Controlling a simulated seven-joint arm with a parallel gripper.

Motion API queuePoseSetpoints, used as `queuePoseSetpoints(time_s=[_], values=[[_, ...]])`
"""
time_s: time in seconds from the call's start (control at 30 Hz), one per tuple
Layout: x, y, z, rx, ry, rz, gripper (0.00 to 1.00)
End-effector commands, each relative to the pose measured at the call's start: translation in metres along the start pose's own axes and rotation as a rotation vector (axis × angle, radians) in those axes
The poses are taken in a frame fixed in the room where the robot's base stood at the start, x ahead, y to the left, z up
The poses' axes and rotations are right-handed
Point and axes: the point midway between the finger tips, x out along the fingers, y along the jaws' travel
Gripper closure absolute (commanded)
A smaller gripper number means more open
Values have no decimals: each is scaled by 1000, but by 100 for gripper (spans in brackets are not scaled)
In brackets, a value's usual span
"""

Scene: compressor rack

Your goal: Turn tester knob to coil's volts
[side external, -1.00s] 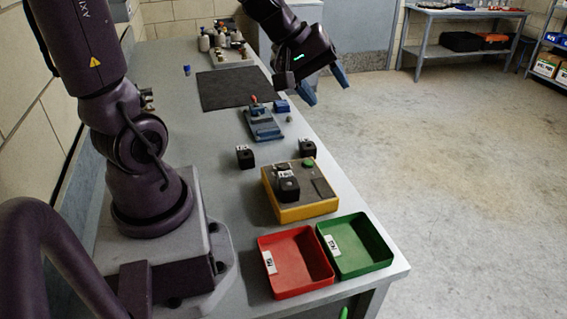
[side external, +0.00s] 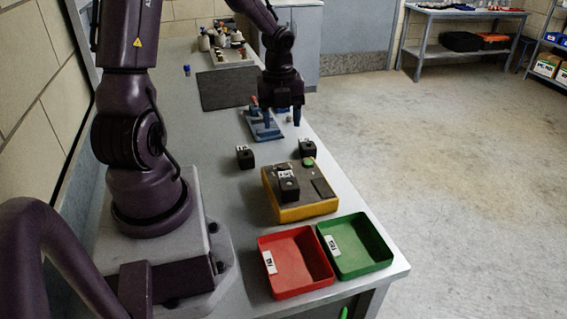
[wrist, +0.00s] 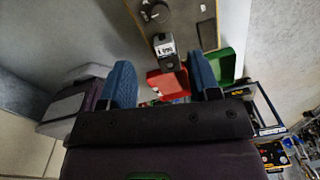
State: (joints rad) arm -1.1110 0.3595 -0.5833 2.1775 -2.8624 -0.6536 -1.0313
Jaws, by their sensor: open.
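The tester is a yellow box (side external: 308,211) with a grey top and a green button (side external: 307,162). A black coil block (side external: 289,189) with a white label sits on its top; the coil also shows in the wrist view (wrist: 166,50), its print too small to read. The dark round tester knob (wrist: 154,10) shows at the top of the wrist view, beside a marked dial; I cannot make out its setting. In the side view the knob is hard to make out behind the coil. My gripper (side external: 281,121) is open and empty, pointing down beyond the tester, apart from it.
Two more labelled black blocks stand at the left (side external: 245,157) and right (side external: 308,148) behind the tester. A red tray (side external: 272,285) and a green tray (side external: 362,266) stand in front. A blue fixture (side external: 257,128) is below my gripper, and a dark mat (side external: 222,90) lies farther back.

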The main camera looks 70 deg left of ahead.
Motion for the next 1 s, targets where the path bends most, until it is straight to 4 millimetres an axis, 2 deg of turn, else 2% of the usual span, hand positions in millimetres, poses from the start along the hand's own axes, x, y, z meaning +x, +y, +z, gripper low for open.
queuePoseSetpoints(time_s=[0.17,0.5,0.7,1.0], values=[[18,1,0,-9,4,3,44],[84,1,-1,-3,4,1,44],[114,0,0,-3,-2,-1,44],[128,1,1,-5,-4,-2,44]])
